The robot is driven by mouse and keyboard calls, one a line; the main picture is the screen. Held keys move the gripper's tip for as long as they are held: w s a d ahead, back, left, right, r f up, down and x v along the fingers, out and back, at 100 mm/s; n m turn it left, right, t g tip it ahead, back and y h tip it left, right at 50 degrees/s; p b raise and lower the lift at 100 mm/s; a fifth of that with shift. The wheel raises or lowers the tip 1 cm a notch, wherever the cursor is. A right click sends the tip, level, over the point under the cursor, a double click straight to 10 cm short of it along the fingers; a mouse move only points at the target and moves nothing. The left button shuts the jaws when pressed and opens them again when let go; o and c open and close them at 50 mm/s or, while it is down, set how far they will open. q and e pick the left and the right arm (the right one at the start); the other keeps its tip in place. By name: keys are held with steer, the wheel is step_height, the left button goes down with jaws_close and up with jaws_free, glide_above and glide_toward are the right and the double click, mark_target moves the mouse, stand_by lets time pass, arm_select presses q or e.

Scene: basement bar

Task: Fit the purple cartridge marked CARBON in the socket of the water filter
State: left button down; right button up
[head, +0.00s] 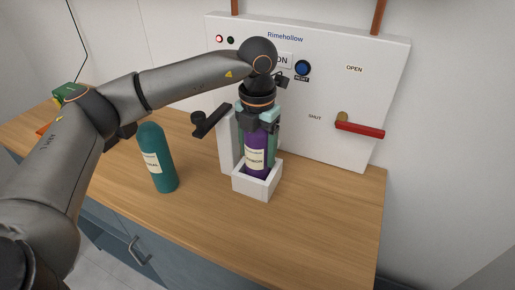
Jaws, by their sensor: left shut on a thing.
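The purple cartridge (256,147), with a pale label that reads in part as CARBON, stands upright with its lower end inside a white box-like socket (262,188) at the front of the water filter panel (330,90). My left gripper (257,126) comes down from above and is shut on the upper part of the purple cartridge. The fingers hide the cartridge's top, and the socket wall hides its base. I cannot tell whether it is fully seated. My right gripper is not in view.
A teal cartridge (158,160) stands on the wooden counter (310,225) to the left. The panel has a red lever (360,129) on the right beside OPEN and SHUT marks, and a blue button (303,68). The counter's front right is clear.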

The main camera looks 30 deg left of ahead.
arm_select(q)
jaws_free()
stand_by(0.3)
step_height(320, 180, up, 13)
steer(key=shift+f, duration=0.15)
stand_by(0.4)
stand_by(0.3)
